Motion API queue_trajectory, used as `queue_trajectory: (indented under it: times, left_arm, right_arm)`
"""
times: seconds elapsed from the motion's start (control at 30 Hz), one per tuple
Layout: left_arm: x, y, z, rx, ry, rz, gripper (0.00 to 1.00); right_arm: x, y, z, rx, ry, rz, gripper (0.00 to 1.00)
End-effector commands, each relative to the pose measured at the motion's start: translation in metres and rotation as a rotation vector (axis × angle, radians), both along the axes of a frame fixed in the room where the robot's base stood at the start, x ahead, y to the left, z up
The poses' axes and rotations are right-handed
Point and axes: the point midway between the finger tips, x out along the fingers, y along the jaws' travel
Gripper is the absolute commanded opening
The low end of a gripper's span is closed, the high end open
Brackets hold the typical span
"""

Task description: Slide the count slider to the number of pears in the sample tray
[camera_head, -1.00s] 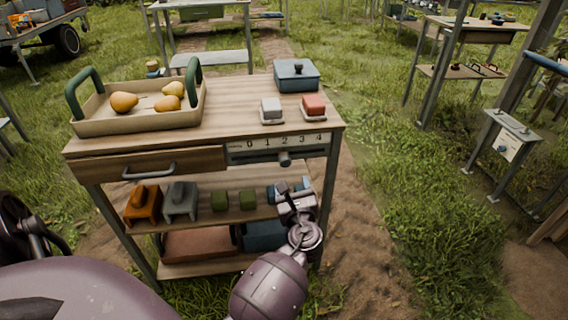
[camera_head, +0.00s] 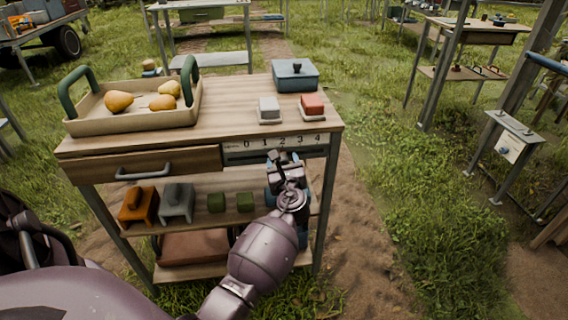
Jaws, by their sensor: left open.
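The sample tray (camera_head: 135,122), beige with green handles, stands at the left of the wooden table top. It holds three yellow pears: one at the left (camera_head: 118,101), one in the middle (camera_head: 162,102) and one at the right (camera_head: 170,88). The count scale (camera_head: 240,147), marked 0 to 4, runs along the table's front edge at the right. My left gripper (camera_head: 284,157) is open in front of the scale, near the 2. It hides the dark slider knob, so I cannot tell whether the fingers touch it. My right gripper is not in view.
A white button block (camera_head: 269,110), a red button block (camera_head: 312,106) and a blue lidded box (camera_head: 296,76) stand on the table top. A drawer (camera_head: 150,165) with a grey handle is left of the scale. Shelves below hold orange, grey and green blocks.

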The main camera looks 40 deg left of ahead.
Motion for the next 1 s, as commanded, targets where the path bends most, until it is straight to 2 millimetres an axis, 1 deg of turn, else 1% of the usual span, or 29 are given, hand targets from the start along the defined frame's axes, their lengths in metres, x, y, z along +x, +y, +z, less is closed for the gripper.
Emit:
queue_trajectory:
  times: [0.3, 0.37, 0.7, 0.73, 0.87, 1.0]
  left_arm:
    - [0.002, 0.002, 0.001, -0.001, -0.001, 0.000, 0.63]
    - [0.002, 0.002, 0.001, -0.001, -0.001, 0.000, 0.56]
    - [0.002, 0.002, 0.000, -0.001, -0.001, 0.000, 0.04]
    - [0.002, 0.002, 0.000, -0.001, -0.001, 0.000, 0.00]
    - [0.005, -0.001, 0.000, -0.001, -0.001, -0.001, 0.00]
    - [0.023, -0.016, 0.000, 0.000, 0.000, -0.002, 0.00]
  right_arm:
    - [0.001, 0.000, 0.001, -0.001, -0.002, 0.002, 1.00]
    - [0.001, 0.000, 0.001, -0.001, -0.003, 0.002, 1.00]
    - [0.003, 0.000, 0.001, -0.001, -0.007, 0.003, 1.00]
    - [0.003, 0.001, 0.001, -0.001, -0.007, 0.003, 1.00]
    - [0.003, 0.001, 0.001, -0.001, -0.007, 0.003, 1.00]
    - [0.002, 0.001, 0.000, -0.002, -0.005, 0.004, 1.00]
